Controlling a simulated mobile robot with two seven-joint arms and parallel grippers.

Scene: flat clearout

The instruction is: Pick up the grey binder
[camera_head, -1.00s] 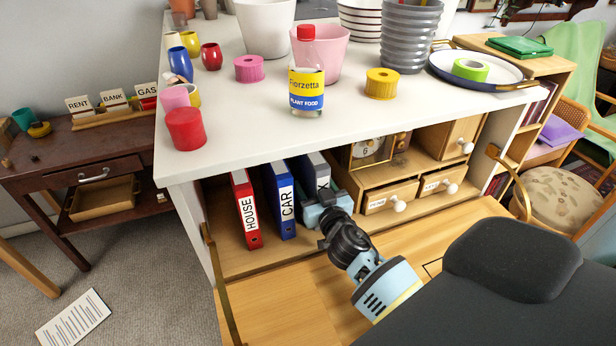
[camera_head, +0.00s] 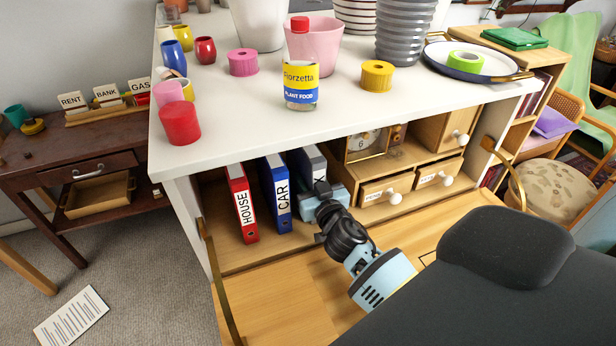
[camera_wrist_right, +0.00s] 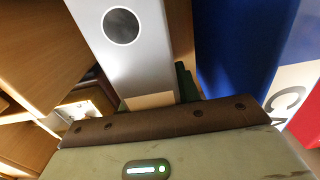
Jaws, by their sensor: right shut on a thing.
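The grey binder (camera_head: 310,163) stands upright in the open cabinet compartment, right of the blue CAR binder (camera_head: 276,190) and the red HOUSE binder (camera_head: 241,205). My right gripper (camera_head: 320,192) is at its spine, shut on it, and hides its lower part. In the right wrist view the grey binder (camera_wrist_right: 128,52) shows its pale spine with a round finger hole, its lower end behind the gripper's edge. The blue binder (camera_wrist_right: 238,45) is close beside it there. My left gripper is not in view.
Small drawers (camera_head: 387,190) and a clock (camera_head: 364,143) stand right of the grey binder. The white cabinet top (camera_head: 330,108) overhangs the compartment and carries pots and a plant food bottle (camera_head: 301,80). The lowered wooden flap (camera_head: 285,292) lies in front.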

